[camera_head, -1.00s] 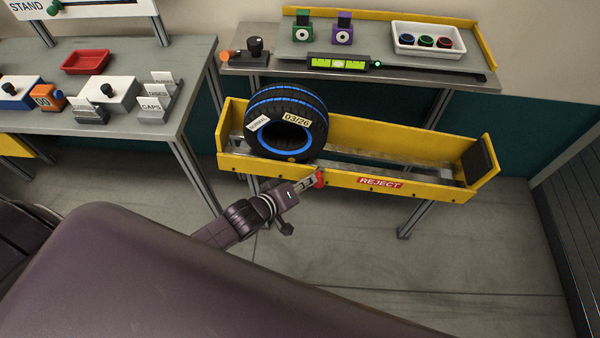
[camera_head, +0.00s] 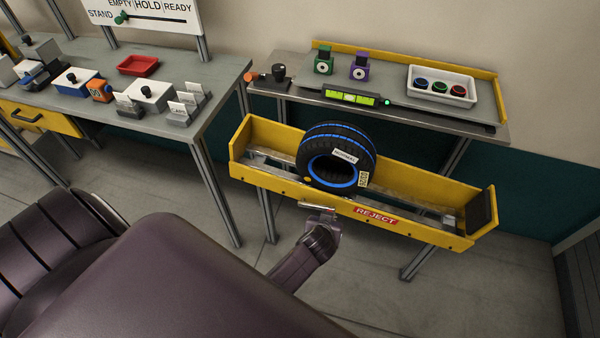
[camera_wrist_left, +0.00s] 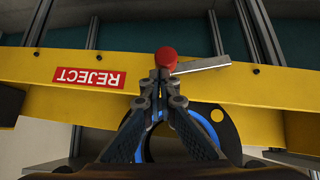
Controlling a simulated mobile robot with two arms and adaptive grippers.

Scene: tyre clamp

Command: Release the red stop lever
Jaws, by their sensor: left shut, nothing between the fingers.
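The stop lever shows in the left wrist view as a red knob (camera_wrist_left: 166,57) on a flat metal bar (camera_wrist_left: 202,66), lying nearly along the yellow trough's front wall. In the head view its pale bar (camera_head: 315,205) shows; I cannot make out the knob. My left gripper (camera_wrist_left: 163,76) is shut and empty, its fingertips right at the knob; contact is unclear. It also shows below the trough front in the head view (camera_head: 325,213). A black tyre with blue stripes (camera_head: 337,140) stands upright in the yellow trough (camera_head: 250,172). My right gripper is not in view.
The trough has a red REJECT label (camera_head: 376,216) and a dark pad (camera_head: 480,210) at its right end. Behind is a bench (camera_head: 400,117) with a white tray (camera_head: 441,74). A grey table (camera_head: 222,75) stands left. Floor in front is clear.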

